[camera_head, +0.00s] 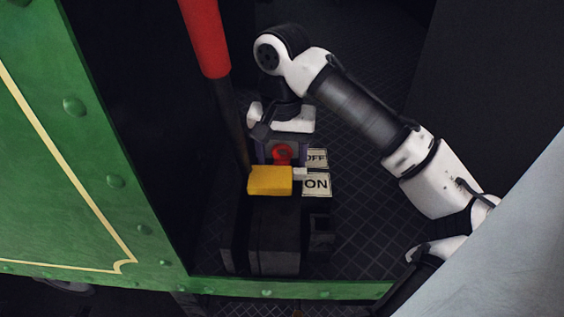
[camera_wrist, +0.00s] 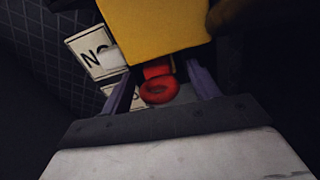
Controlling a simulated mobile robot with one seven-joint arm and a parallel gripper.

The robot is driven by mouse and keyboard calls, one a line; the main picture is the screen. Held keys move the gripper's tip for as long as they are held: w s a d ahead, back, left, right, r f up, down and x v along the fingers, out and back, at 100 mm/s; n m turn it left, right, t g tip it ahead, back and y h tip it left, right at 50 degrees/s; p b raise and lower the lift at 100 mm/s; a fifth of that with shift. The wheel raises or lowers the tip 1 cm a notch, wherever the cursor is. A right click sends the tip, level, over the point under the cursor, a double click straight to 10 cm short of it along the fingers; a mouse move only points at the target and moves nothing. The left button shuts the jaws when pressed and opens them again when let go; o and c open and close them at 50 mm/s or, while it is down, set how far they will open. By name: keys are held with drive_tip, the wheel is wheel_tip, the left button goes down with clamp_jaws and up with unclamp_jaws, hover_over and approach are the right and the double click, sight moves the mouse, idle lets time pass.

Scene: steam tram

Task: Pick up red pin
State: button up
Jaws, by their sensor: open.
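The red pin (camera_head: 282,155) has a ring-shaped head and sits beside the yellow block, on its far side in the head view. In the wrist view the pin (camera_wrist: 158,88) shows its red ring and a short red part running under the yellow block (camera_wrist: 155,28). My gripper (camera_wrist: 160,85) is open, with one purple finger on each side of the pin. The fingers look apart from the ring. In the head view my gripper (camera_head: 282,150) is over the pin, just behind the yellow block (camera_head: 270,181).
A white ON plate (camera_head: 316,184) and an OFF plate (camera_head: 317,158) lie to the right of the block. A dark lever with a red handle (camera_head: 205,38) rises on the left. A green riveted panel (camera_head: 85,150) stands at left. Dark boxes (camera_head: 270,240) sit below the block.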

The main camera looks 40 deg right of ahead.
drive_tip(key=c, duration=1.1)
drive_tip(key=shift+r, duration=0.1)
